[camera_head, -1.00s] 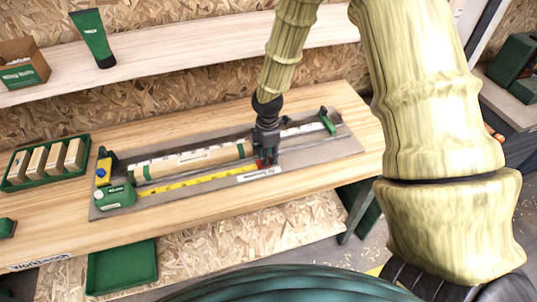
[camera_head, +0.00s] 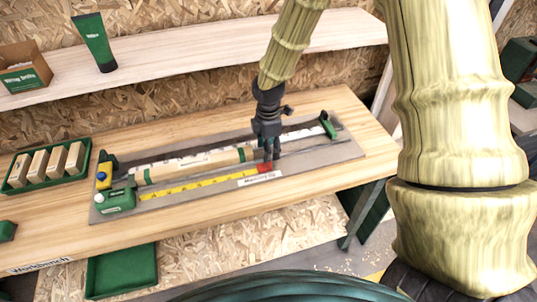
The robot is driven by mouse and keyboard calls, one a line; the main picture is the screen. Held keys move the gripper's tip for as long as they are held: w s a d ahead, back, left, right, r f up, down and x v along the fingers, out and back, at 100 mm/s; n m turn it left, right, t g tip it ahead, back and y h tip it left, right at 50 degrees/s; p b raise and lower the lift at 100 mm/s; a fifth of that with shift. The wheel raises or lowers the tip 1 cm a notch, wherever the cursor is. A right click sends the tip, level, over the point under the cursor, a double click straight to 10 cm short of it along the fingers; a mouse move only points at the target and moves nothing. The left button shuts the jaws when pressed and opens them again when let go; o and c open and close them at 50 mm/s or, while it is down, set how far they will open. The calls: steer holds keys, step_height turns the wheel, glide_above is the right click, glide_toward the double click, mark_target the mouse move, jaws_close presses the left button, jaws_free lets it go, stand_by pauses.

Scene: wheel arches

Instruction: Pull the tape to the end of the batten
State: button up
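The yellow tape (camera_head: 200,183) lies along the front of the marking jig (camera_head: 310,157), drawn out rightward from its green case (camera_head: 115,202). Its red end (camera_head: 265,168) rests just above the jig's label. The pale batten (camera_head: 195,165) lies behind the tape, roughly parallel to it. A pale length continues behind and right of my gripper toward a green stop (camera_head: 327,126). My gripper (camera_head: 271,157) points down just above and behind the red tape end. Its fingers look slightly apart, with nothing visible between them. The gripper hides part of the batten.
A green tray with several wood blocks (camera_head: 57,160) stands on the workbench (camera_head: 45,232) at left. A yellow-and-blue item (camera_head: 103,175) stands behind the tape case. A shelf (camera_head: 190,62) above holds a box (camera_head: 24,68) and a green tube (camera_head: 93,42). Bench right of the jig is clear.

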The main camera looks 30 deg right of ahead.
step_height(320, 180, up, 6)
steer(key=shift+r, duration=0.2)
stand_by(0.7)
